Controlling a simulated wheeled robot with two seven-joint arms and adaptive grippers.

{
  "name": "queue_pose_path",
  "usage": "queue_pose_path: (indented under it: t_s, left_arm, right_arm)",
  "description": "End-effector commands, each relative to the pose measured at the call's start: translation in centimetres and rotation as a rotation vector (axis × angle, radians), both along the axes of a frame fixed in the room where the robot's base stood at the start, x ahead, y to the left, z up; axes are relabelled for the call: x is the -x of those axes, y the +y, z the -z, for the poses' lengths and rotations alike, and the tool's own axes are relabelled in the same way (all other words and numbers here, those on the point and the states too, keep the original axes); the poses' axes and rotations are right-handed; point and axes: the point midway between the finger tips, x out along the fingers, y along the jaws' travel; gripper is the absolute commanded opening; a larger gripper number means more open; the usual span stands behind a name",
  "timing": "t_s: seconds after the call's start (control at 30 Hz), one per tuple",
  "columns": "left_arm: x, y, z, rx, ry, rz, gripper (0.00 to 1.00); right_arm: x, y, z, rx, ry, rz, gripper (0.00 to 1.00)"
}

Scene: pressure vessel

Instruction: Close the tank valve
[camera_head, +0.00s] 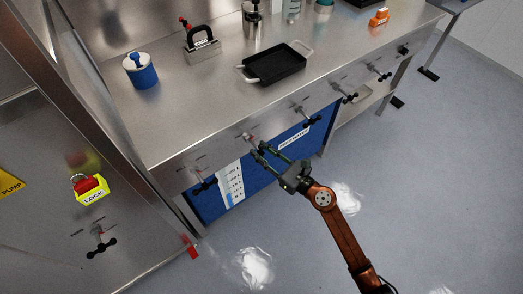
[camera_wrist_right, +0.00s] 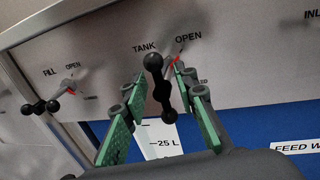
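The tank valve has a black bar handle with ball ends (camera_wrist_right: 158,84) on the steel panel under the "TANK" label. Its handle stands nearly upright in the right wrist view, and a red mark on its pointer lies toward "OPEN". My right gripper (camera_wrist_right: 161,92) is open, with its green-padded fingers on either side of the handle. I see gaps between the fingers and the handle, though depth is hard to judge. In the head view my right gripper (camera_head: 262,151) is at the panel and largely hides this valve. My left gripper is in neither view.
The fill valve (camera_wrist_right: 40,106) is left of the tank valve; more valves, such as one (camera_head: 311,117), line the panel to the right. A blue panel (camera_head: 262,170) with a level scale lies below. A black tray (camera_head: 275,64) sits on the counter. The floor in front is clear.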

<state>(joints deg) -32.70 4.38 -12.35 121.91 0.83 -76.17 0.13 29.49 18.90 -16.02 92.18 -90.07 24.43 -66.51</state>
Motion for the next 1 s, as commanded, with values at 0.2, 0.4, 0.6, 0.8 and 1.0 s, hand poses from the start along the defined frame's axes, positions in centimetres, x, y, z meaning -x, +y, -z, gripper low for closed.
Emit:
queue_pose_path:
  t_s: [0.2,0.4,0.6,0.8,1.0]
  left_arm:
    - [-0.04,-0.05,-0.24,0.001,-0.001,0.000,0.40]
    - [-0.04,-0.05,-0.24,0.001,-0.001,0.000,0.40]
    - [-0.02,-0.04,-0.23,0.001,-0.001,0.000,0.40]
    - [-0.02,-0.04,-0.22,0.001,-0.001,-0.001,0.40]
    - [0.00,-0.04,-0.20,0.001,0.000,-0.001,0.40]
  right_arm:
    - [-0.30,0.32,0.03,-0.001,0.001,0.000,0.27]
    - [-0.29,0.29,0.02,-0.001,0.001,0.000,0.21]
    - [-0.25,0.31,0.03,-0.001,0.001,0.000,0.07]
    - [-0.17,0.44,0.06,-0.001,0.002,-0.003,0.00]
    - [-0.11,0.56,0.09,-0.004,0.006,-0.006,0.00]
